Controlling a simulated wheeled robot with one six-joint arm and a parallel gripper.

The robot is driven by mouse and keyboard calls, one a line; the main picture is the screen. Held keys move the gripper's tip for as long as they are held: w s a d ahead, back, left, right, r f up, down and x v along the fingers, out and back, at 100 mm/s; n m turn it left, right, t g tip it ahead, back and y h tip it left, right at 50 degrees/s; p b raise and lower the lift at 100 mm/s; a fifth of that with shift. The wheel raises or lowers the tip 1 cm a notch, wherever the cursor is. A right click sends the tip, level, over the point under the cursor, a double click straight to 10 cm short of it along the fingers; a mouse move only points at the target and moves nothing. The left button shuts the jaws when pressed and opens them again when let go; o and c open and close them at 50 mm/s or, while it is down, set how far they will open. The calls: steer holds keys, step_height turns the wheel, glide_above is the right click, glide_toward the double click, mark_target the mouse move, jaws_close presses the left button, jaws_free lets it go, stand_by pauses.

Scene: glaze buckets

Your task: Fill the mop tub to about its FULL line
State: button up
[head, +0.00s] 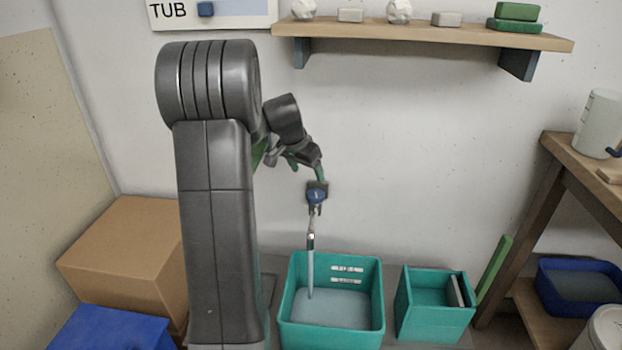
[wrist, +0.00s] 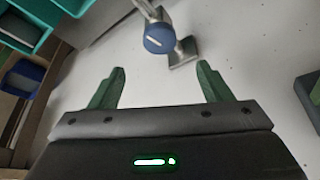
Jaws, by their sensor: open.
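The teal mop tub (head: 372,325) stands on the floor under a wall tap. Pale water (head: 335,308) lies in it, its surface below two small label plates on the inner back wall. The upper plate (head: 347,268) seems to read FULL; the lower is too small to read. A pale stream (head: 310,275) runs from the tap into the tub. The tap has a blue round knob (head: 316,196), also in the wrist view (wrist: 158,38). My gripper (wrist: 160,88) is open and empty, its green fingers apart and the knob beyond their tips, not between them.
A smaller teal bin (head: 435,322) stands right of the tub. A cardboard box (head: 125,245) and a blue box (head: 105,332) are at left. A wooden shelf (head: 430,34) hangs above; a wooden rack (head: 545,190) holding a blue basin (head: 580,285) is at right.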

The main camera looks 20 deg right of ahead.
steer(key=shift+v, duration=1.8)
stand_by(6.2)
